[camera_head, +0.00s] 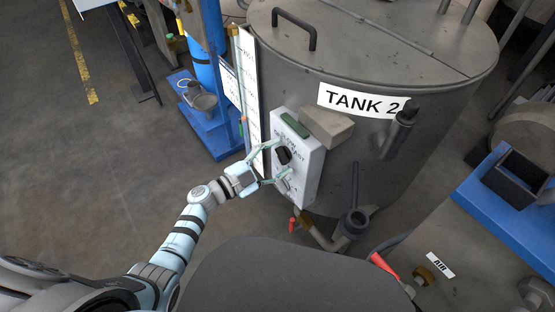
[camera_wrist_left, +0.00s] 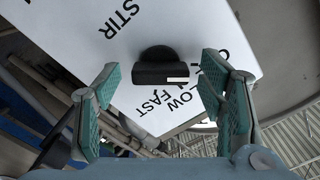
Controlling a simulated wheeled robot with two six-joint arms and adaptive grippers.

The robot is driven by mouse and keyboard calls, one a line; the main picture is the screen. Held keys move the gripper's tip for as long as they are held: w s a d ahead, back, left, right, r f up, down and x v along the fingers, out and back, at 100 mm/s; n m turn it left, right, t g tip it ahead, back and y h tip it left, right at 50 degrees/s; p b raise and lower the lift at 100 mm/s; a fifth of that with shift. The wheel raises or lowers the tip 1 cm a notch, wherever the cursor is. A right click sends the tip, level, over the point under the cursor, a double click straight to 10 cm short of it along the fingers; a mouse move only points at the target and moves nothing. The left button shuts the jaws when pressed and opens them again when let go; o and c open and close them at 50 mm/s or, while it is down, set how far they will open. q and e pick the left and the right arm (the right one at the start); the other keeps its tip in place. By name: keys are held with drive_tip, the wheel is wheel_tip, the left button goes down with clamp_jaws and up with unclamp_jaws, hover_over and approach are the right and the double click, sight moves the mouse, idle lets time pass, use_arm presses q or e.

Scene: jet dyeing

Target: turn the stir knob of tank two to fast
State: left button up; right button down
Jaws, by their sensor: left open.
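Tank two (camera_head: 420,130) is a grey metal vessel labelled TANK 2. A white control box (camera_head: 310,165) on its front carries the black stir knob (camera_head: 284,155). In the left wrist view the stir knob (camera_wrist_left: 160,70) sits under STIR lettering, with SLOW and FAST printed close by. A small white mark shows on the knob's bar; I cannot tell which label it points to. My left gripper (camera_head: 273,160) is open in front of the box. Its fingers stand on either side of the knob, apart from it, in the wrist view (camera_wrist_left: 160,88). My right gripper is out of view.
A white scale strip (camera_head: 250,95) runs down the tank left of the box. A blue stand (camera_head: 215,125) is at the back left. A pipe with a red valve handle (camera_head: 293,224) is below the box. Bare floor (camera_head: 90,170) lies to the left.

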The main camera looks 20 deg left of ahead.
use_arm(q)
drive_tip(key=shift+w+d, duration=0.1)
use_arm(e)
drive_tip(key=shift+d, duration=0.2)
use_arm(q)
drive_tip(key=c, duration=1.2)
drive_tip(key=shift+o, duration=0.2)
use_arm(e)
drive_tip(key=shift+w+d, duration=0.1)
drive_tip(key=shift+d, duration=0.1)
